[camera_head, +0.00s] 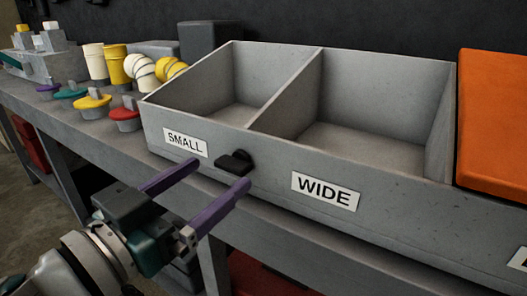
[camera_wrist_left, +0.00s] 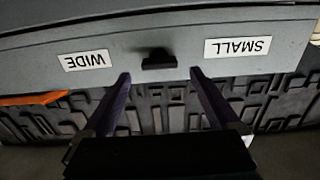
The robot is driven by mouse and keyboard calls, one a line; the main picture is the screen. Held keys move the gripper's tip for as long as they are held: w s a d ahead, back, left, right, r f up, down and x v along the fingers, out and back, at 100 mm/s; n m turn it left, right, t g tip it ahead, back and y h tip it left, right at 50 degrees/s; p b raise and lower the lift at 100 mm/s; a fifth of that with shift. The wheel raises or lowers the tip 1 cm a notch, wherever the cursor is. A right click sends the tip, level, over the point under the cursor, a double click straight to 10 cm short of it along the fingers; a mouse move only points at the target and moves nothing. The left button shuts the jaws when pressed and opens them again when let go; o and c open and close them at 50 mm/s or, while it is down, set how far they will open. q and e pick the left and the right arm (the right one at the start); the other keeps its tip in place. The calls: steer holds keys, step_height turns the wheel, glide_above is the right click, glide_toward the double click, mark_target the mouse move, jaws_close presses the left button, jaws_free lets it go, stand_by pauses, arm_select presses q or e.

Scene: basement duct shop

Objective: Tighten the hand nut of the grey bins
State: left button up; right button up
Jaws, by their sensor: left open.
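The grey bins (camera_head: 385,212) stand on the bench, with two empty compartments showing behind a front wall labelled SMALL and WIDE. The hand nut (camera_head: 235,161) is a small black knob on that front wall, between the two labels. In the left wrist view the hand nut (camera_wrist_left: 159,59) shows upside down on the grey front of the bins (camera_wrist_left: 185,38). My left gripper (camera_head: 208,178) has two purple fingers, spread open and empty, in front of the bins just short of the nut. In the left wrist view the left gripper's fingertips (camera_wrist_left: 160,74) lie on either side of the nut, apart from it. My right gripper is not in view.
An orange lid or box (camera_head: 492,120) is at the right end of the bins. Left of the bins stand yellow and white duct pieces (camera_head: 117,65) and coloured knobbed caps, including a red one (camera_head: 125,115). The space before the bench front is open.

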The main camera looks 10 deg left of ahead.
mark_target(235, 164)
arm_select(q)
steer(key=shift+x, duration=1.4)
steer(key=c, duration=1.4)
